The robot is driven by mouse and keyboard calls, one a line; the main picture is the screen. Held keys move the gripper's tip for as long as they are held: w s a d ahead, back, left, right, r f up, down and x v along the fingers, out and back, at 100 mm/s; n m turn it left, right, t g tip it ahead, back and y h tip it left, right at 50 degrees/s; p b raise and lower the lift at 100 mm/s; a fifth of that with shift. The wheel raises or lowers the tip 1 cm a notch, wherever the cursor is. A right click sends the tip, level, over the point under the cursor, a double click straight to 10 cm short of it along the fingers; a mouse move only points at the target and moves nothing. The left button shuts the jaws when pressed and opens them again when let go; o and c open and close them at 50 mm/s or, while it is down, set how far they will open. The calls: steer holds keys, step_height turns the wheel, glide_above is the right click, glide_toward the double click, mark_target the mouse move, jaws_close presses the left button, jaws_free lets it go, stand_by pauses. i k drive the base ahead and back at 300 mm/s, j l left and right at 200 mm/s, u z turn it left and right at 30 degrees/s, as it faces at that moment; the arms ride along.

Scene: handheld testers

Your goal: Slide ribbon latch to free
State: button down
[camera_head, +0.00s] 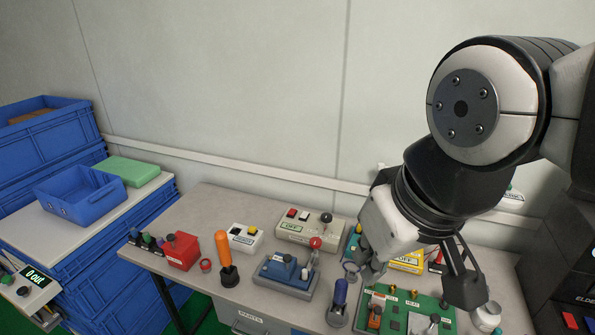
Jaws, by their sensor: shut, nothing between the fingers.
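A green circuit board (400,322) lies at the front right of the grey table, cut off by the bottom edge of the view. It carries small brass parts, pale labels, an orange part (375,317) at its left and a dark knob (434,319) at its right. I cannot tell which part is the ribbon latch. My gripper (464,294) points down over the board's right side, with its dark fingers shut and empty. I cannot tell whether it touches anything. My arm hides part of the table behind the board.
A white round jar (486,316) stands right of the board. A blue-handled tool (340,297), a blue device (287,271), an orange-handled tool (226,258) and a red box (182,251) are to the left. Blue crates (80,198) stand far left. A black machine (562,265) closes the right side.

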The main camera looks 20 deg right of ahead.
mark_target(374, 319)
steer(key=z, duration=0.6)
steer(key=j+z, duration=0.25)
steer(key=j, duration=0.45)
steer(key=i+j+z, duration=0.1)
